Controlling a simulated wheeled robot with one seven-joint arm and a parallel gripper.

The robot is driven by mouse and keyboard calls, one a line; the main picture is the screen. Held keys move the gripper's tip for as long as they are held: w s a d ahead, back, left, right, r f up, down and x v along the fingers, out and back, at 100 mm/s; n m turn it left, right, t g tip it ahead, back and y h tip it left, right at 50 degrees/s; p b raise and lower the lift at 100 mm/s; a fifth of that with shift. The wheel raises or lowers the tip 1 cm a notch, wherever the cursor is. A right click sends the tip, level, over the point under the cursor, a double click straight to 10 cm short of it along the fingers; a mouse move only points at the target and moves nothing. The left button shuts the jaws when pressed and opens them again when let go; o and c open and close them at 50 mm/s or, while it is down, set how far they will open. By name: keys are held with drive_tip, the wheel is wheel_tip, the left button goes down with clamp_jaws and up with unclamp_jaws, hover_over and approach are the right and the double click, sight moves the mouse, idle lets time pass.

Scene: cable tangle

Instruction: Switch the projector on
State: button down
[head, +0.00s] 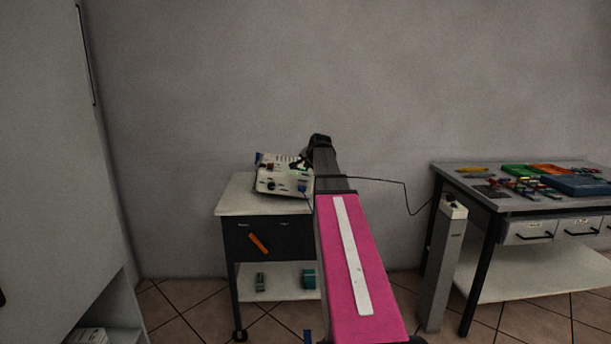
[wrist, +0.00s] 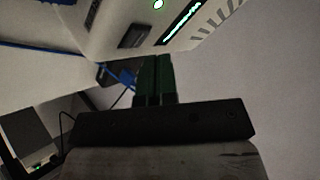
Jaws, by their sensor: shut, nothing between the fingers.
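The projector (head: 283,181), a white box with dark knobs and a blue plug at its front right corner, sits on the trolley. In the wrist view its pale casing (wrist: 105,35) fills the top, with a dark rectangular switch-like part (wrist: 134,35), a glowing pale green round spot (wrist: 158,5) and a glowing strip (wrist: 182,22). My gripper (wrist: 154,58) is shut and empty, its dark green fingers close to the casing edge near the dark part; I cannot tell if they touch. In the head view my gripper is a dark shape at the projector's upper right, partly hidden by my arm.
A black cable (head: 385,181) runs right to a grey post (head: 443,265). A workbench (head: 465,185) with trays stands right; a pale cabinet (head: 50,130) stands left.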

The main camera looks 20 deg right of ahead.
sight(311, 175)
drive_tip(key=shift+r, duration=0.1)
drive_tip(key=shift+s+d+r, duration=0.1)
drive_tip(key=shift+d+r, duration=0.15)
drive_tip(key=shift+r, duration=0.95)
drive_tip(key=shift+d+r, duration=0.2)
drive_tip(key=shift+r, duration=1)
